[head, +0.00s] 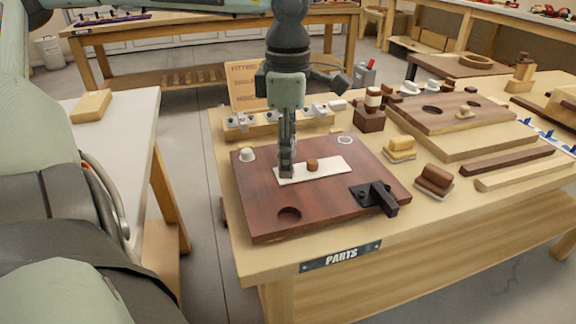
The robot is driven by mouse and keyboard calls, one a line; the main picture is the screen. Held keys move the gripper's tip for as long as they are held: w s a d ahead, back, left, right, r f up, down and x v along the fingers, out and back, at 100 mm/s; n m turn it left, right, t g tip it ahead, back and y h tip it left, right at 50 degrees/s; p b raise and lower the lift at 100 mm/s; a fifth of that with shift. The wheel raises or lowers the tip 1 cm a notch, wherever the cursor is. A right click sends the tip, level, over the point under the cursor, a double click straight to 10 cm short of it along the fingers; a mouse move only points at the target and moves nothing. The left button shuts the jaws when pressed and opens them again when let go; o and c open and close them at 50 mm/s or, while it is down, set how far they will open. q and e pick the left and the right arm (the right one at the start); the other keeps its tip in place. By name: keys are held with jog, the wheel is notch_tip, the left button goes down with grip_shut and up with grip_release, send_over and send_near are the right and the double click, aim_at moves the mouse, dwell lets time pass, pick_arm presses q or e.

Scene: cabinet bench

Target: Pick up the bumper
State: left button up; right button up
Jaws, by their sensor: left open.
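A dark red-brown wooden door panel (330,198) lies flat on the bench. A white strip (335,166) lies on it, and a small brown round piece (312,165) sits on the strip. A small white round piece (247,154) sits at the panel's far left corner. I cannot tell for certain which of these two is the bumper. My left gripper (287,172) points straight down over the strip's left part, just left of the brown piece. It is seen nearly edge-on, open, with nothing visible between its fingers. My right gripper is not in view.
A black latch (376,196) is fixed at the panel's right side, and a round hole (289,214) is near its front. A wooden rack with metal hinges (240,124) stands behind. Brushes (434,180), wooden strips and another panel (450,111) fill the bench's right side.

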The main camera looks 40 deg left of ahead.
pick_arm(q)
jog(key=shift+w+f, duration=0.1)
jog(key=shift+f, duration=0.7)
jog(key=c, duration=0.8)
jog(key=shift+r, duration=0.15)
